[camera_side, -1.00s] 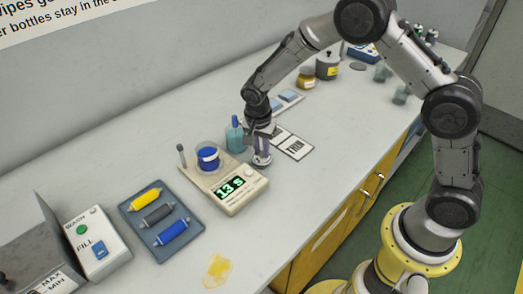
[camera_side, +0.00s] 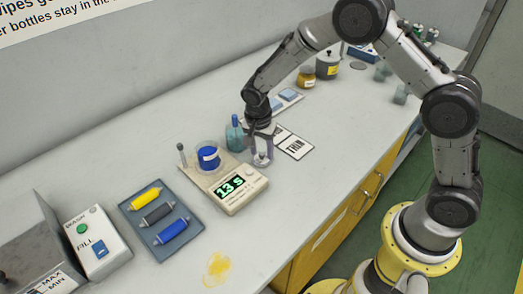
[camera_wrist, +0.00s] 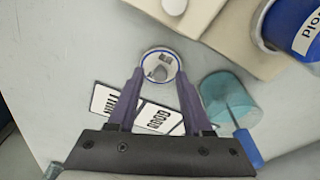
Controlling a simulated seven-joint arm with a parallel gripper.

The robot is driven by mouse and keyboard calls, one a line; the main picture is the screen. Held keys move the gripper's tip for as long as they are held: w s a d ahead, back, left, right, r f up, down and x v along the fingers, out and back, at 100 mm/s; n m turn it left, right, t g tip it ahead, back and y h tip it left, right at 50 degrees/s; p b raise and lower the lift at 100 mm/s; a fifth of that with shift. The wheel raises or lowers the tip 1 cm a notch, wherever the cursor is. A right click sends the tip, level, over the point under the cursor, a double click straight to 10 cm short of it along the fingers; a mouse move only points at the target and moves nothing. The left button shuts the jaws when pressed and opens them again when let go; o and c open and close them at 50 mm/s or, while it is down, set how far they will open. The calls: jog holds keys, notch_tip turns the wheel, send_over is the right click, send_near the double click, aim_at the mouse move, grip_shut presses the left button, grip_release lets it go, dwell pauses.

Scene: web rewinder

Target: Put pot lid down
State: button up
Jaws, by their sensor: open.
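The pot lid (camera_side: 261,159) is a small pale disc with a knob, on the counter just right of the scale. The wrist view shows the lid (camera_wrist: 160,53) from above, with a blue ring near its rim. My gripper (camera_side: 261,150) points down over the lid. In the wrist view its purple fingers (camera_wrist: 159,74) are apart, one on each side of the knob. Whether the fingertips touch the lid cannot be told.
Printed cards (camera_side: 295,147) lie to the right. A tray (camera_side: 160,220) of yellow, grey and blue rollers lies left of the scale. The counter front has free room beside a yellow smear (camera_side: 217,268).

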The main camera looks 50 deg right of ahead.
aim_at(259, 163)
notch_tip(259, 163, up, 12)
jog(key=a, duration=0.1)
jog(key=shift+s+a, duration=0.3)
jog(key=shift+s, duration=0.05)
jog(key=s+d+r+n+t, duration=0.1)
jog(key=s+d+r+n, duration=0.15)
jog(key=s+r, duration=0.45)
jog(key=s+d+r+n+t, duration=0.1)
jog(key=s+n, duration=0.4)
jog(key=s, duration=0.5)
jog(key=s+d+r+n+t+y, duration=0.1)
jog(key=s+d+r+n+t, duration=0.1)
jog(key=s+n, duration=0.4)
jog(key=s+r+t, duration=0.1)
jog(key=s+r, duration=0.1)
jog(key=s, duration=0.3)
jog(key=shift+s+y, duration=0.15)
jog(key=shift+y, duration=0.15)
jog(key=shift+r, duration=0.15)
